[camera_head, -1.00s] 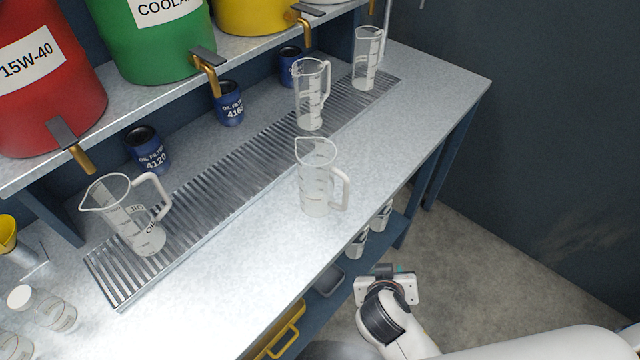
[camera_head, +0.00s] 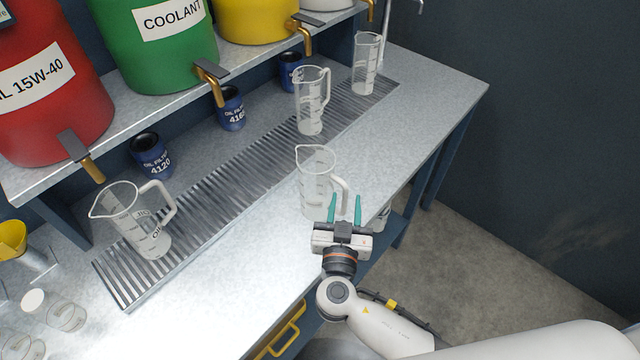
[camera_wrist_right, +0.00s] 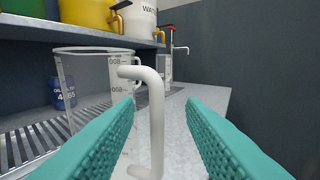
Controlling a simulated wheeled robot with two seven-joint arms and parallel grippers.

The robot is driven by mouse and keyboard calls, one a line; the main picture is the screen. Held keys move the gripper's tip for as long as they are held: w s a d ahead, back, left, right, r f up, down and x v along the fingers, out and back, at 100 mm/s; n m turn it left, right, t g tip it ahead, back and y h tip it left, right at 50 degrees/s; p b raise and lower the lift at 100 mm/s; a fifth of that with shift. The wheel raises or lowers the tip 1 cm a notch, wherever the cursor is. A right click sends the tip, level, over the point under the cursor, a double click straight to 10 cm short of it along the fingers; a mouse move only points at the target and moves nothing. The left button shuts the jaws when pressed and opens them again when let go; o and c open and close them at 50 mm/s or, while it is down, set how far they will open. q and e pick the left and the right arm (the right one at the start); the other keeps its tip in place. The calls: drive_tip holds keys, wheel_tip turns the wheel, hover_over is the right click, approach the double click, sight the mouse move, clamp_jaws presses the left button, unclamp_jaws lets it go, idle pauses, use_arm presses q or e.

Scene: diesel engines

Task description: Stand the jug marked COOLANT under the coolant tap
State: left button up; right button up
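A clear jug (camera_head: 312,180) stands upright on the bench in front of the drip grate, its white handle facing right; no COOLANT mark is legible on it. My right gripper (camera_head: 344,207) is open beside this jug on the handle side. In the right wrist view the upright handle (camera_wrist_right: 156,115) shows between the two teal fingers, apart from both. The green drum (camera_head: 160,45) labelled COOLANT stands on the shelf, with its brass tap (camera_head: 214,86) over the grate. No jug stands under that tap. My left gripper is out of view.
The slotted grate (camera_head: 235,165) runs along the bench (camera_head: 225,285). A jug marked OIL (camera_head: 140,225) stands on its left end, and two other clear jugs (camera_head: 309,105) (camera_head: 365,65) toward its far end. Blue oil filters (camera_head: 230,108) stand behind the grate. The grate's middle is clear.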

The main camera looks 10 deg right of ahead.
sight(345, 197)
drive_tip(key=p+x, duration=0.3)
drive_tip(key=x, duration=0.2)
drive_tip(key=shift+a, duration=0.1)
drive_tip(key=shift+w+f, duration=0.2)
drive_tip(key=shift+w, duration=0.05)
drive_tip(key=shift+s, duration=0.1)
clamp_jaws()
